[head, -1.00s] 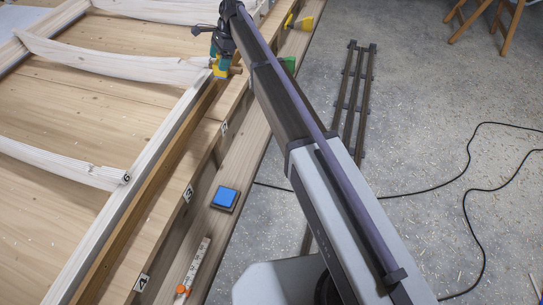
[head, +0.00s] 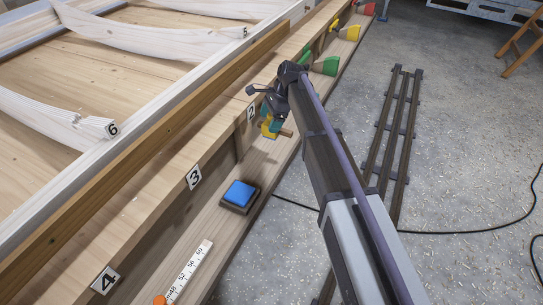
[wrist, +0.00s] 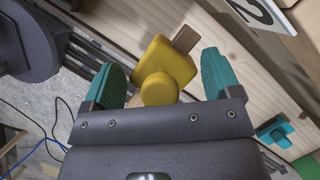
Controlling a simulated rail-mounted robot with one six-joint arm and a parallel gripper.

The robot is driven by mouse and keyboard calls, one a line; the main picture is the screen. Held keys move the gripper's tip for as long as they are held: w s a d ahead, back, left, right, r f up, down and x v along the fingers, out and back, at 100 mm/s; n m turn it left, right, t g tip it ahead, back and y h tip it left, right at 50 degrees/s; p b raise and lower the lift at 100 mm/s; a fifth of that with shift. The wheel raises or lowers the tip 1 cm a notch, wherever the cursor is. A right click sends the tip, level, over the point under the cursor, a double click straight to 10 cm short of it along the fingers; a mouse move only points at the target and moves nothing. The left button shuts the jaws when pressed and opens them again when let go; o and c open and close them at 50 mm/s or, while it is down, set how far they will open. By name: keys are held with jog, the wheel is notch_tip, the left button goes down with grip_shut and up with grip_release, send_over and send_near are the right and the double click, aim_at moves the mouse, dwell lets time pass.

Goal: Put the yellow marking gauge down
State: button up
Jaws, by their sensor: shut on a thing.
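The yellow marking gauge (wrist: 168,62), with a brown wooden stem (wrist: 185,39), is between the teal fingers of my gripper (wrist: 166,74) in the wrist view. My gripper is shut on it. In the head view my gripper (head: 271,121) is low over the wooden ledge beside the number 2 label (head: 252,111). The yellow of the gauge (head: 268,131) shows below the fingers, close to the ledge. I cannot tell whether it touches the ledge.
On the ledge (head: 221,218) are a blue-topped block (head: 239,194), a measuring strip (head: 190,270) and, farther along, green (head: 326,66), yellow (head: 347,32) and red (head: 367,8) tools. Ledge between the blue block and my gripper is clear. A teal item (wrist: 275,132) lies near in the wrist view.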

notch_tip(320, 180, down, 10)
jog(key=b, duration=0.8)
jog(key=shift+b, duration=0.35)
jog(key=shift+r+p, duration=0.3)
jog(key=shift+r, duration=0.05)
jog(key=shift+f, duration=0.2)
jog(key=o, duration=0.7)
jog(key=p+v, duration=0.3)
jog(key=v, duration=0.1)
jog(key=p+v, duration=0.7)
jog(key=v, duration=0.1)
jog(key=shift+s+a+r+p, duration=0.1)
jog(key=shift+a+p, duration=0.2)
jog(key=shift+p, duration=0.1)
jog(key=shift+d+r, duration=0.1)
jog(key=shift+d, duration=0.2)
